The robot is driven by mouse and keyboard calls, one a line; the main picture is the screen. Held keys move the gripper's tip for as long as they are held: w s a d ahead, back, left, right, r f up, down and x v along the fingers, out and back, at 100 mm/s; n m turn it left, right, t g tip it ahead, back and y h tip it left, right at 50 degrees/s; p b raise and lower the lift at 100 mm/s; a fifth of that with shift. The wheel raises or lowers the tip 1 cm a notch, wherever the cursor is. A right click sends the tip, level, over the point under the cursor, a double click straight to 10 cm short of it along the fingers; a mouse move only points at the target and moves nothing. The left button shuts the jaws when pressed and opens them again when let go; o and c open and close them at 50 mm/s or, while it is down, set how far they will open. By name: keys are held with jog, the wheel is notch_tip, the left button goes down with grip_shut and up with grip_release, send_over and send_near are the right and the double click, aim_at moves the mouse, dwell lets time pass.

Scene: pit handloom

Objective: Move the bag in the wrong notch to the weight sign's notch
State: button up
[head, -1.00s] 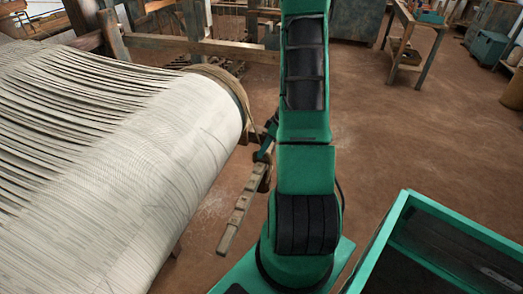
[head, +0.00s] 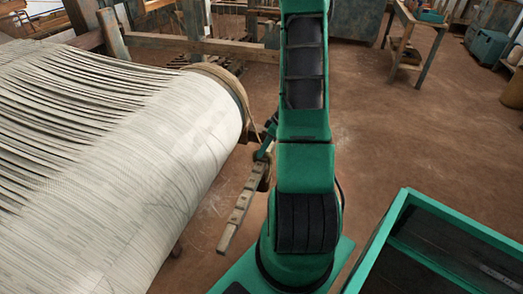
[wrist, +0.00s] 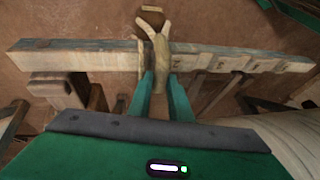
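In the wrist view a long pale wooden beam (wrist: 85,59) with notches runs across the picture. Several small marked faces, such as one sign (wrist: 232,63), show along its right part; I cannot read them. A tan cloth bag (wrist: 159,48) with a gathered, spread top hangs at the beam, left of these signs. My gripper (wrist: 161,80) has its two green fingers on either side of the bag's neck, with cloth filling the gap. In the head view my gripper (head: 265,148) is at the far end of the beam (head: 238,212). The bag's lower part is hidden.
The loom's wide roll of pale warp (head: 150,140) fills the left, close to the beam. A green-rimmed bin (head: 470,238) stands at the lower right. A wooden table (head: 410,35) stands farther back. The brown floor between is clear.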

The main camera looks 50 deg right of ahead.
jog(key=o, duration=0.4)
jog(key=shift+f, duration=0.1)
jog(key=shift+o, duration=0.2)
jog(key=v, duration=1)
jog(key=shift+r, duration=0.3)
jog(key=shift+d+r, duration=0.1)
